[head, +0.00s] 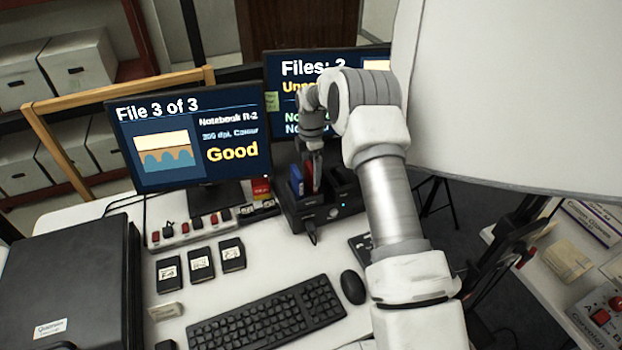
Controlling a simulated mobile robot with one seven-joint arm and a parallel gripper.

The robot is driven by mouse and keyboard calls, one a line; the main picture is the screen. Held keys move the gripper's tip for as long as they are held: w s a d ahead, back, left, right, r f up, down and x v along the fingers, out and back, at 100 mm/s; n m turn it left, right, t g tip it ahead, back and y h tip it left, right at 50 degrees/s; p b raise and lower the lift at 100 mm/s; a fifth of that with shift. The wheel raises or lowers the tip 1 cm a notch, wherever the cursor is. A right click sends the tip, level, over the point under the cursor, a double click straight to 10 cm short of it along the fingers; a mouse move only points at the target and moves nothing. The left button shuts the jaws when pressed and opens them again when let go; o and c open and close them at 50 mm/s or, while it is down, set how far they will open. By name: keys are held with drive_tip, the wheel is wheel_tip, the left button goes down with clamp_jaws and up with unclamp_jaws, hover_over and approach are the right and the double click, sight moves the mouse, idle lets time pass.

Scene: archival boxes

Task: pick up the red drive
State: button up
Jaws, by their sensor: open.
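The red drive (308,174) stands upright in a black dock (327,212) on the white desk, beside a blue drive (296,181). My gripper (315,176) points down over the dock, with its fingers right at the red drive. The fingers partly hide the red drive, so I cannot tell whether they straddle it or touch it. The jaws are open.
Two monitors (190,140) stand behind and left of the dock. A power strip (192,229), several black labelled cartridges (200,264), a keyboard (268,318) and a mouse (352,287) lie in front. A black scanner (70,285) fills the left. A white panel (510,90) stands at right.

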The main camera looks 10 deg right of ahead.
drive_tip(key=shift+f, duration=0.5)
drive_tip(key=shift+r, duration=0.1)
drive_tip(key=c, duration=1.2)
drive_tip(key=shift+c, duration=0.2)
